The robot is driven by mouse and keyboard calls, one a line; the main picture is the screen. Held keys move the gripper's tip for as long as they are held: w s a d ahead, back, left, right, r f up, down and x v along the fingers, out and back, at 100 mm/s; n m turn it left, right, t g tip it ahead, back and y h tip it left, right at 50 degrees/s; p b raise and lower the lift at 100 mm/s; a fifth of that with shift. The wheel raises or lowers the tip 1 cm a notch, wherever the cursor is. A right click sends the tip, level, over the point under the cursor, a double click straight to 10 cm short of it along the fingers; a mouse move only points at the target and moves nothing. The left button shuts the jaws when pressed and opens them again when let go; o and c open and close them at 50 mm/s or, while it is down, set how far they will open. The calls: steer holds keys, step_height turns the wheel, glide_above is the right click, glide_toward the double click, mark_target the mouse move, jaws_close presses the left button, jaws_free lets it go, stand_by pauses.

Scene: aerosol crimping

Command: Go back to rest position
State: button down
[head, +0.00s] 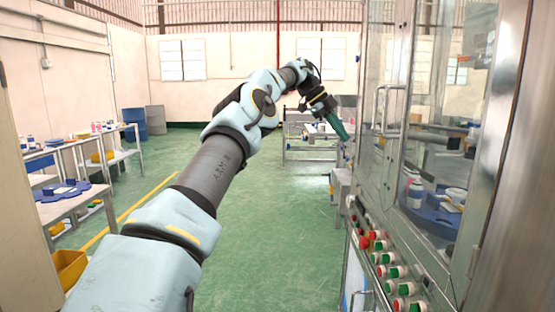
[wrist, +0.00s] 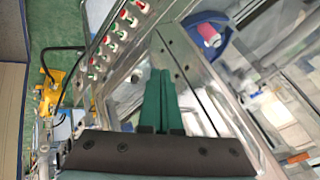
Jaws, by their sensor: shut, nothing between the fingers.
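My gripper (head: 339,129) is at the end of my outstretched arm, in front of the left side of the glass-walled crimping machine (head: 408,70). Its green fingers are together and hold nothing. In the wrist view the closed fingers (wrist: 159,85) point toward the machine's metal frame. The row of red and green buttons (wrist: 118,35) lies to the upper left of the fingers there. In the head view the same buttons (head: 388,265) run along the machine's lower front. I cannot tell how far the fingertips are from the frame.
Inside the machine are a blue part (head: 440,215) and a pink-topped container, seen in the wrist view (wrist: 208,34). Tables with blue trays and small items (head: 75,195) stand at the left. A metal table (head: 305,155) stands behind my gripper. The green floor (head: 270,240) between is clear.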

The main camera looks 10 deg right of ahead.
steer(key=s+a+f+n+t+y, duration=0.1)
steer(key=s+a+f+n+y, duration=0.2)
steer(key=a+n, duration=0.35)
steer(key=s+a+f+n+t, duration=0.1)
steer(key=s+a+f+n, duration=0.2)
steer(key=a+f+n, duration=0.35)
steer(key=s+a+f+n+t+y, duration=0.2)
steer(key=a+n, duration=0.2)
steer(key=a, duration=0.5)
steer(key=s+a+f+n, duration=0.4)
steer(key=s+a+n, duration=0.2)
steer(key=s+a, duration=0.3)
steer(key=s+a+f+n+y, duration=0.1)
steer(key=s+a+f+n, duration=0.3)
steer(key=s+a+n, duration=0.3)
steer(key=s+a, duration=0.3)
steer(key=a, duration=0.1)
steer(key=shift+s+a+f+y, duration=0.15)
steer(key=shift+s+a+y, duration=0.1)
steer(key=shift+s+y, duration=0.05)
